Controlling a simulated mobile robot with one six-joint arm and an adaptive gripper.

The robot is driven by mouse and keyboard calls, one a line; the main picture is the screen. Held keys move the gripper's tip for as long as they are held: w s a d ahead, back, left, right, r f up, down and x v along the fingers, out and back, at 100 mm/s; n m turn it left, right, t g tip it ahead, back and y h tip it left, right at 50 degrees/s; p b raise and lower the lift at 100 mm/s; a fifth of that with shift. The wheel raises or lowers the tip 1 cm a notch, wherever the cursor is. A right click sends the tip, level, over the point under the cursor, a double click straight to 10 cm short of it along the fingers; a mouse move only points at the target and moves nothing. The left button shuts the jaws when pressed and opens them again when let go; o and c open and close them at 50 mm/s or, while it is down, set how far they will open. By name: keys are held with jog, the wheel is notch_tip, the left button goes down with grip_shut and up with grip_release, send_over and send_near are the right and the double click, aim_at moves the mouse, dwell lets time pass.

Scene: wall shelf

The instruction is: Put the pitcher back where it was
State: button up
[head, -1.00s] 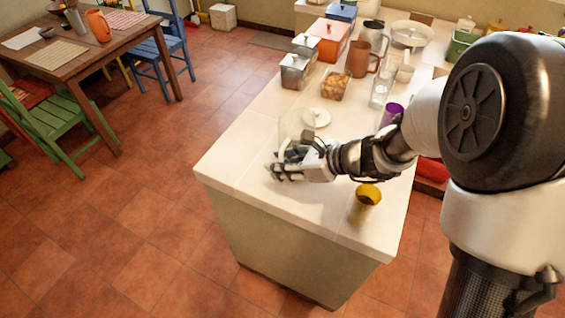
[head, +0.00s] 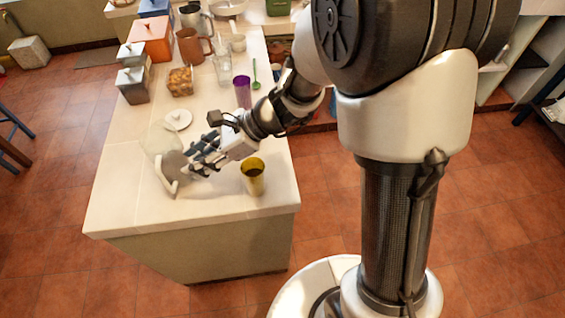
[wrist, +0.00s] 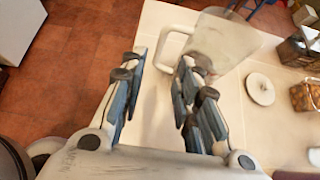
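A clear, see-through pitcher (head: 160,140) with a pale handle stands near the left edge of the white counter in the head view. In the wrist view the pitcher (wrist: 222,42) is at top centre, its white handle toward my gripper. My gripper (wrist: 160,62) is open, its two sets of fingers spread apart. The handle appears in the gap at and just beyond the fingertips; I cannot tell whether anything touches. In the head view my gripper (head: 196,163) is low over the counter, right of the pitcher, pointing at it. Nothing is clamped.
A yellow cup (head: 253,177) stands close to my gripper near the counter's front right. A white lid (head: 178,120) lies behind the pitcher. A snack basket (head: 180,81), metal canister (head: 132,86), purple cup (head: 242,91) and brown jug (head: 190,47) stand farther back. The counter's front is clear.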

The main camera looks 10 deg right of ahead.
jog(key=s+d+r+n+t+h, duration=0.1)
jog(key=s+d+r+n+h, duration=0.4)
jog(key=s+d+n, duration=0.4)
jog(key=s+d+r+n+t+h, duration=0.2)
jog(key=s+d+r+n+h, duration=0.3)
jog(key=d, duration=0.8)
jog(key=s+n+h, duration=0.1)
jog(key=s+n, duration=0.2)
jog(key=n, duration=0.2)
jog(key=shift+s+d+r, duration=0.15)
jog(key=shift+s+r, duration=0.25)
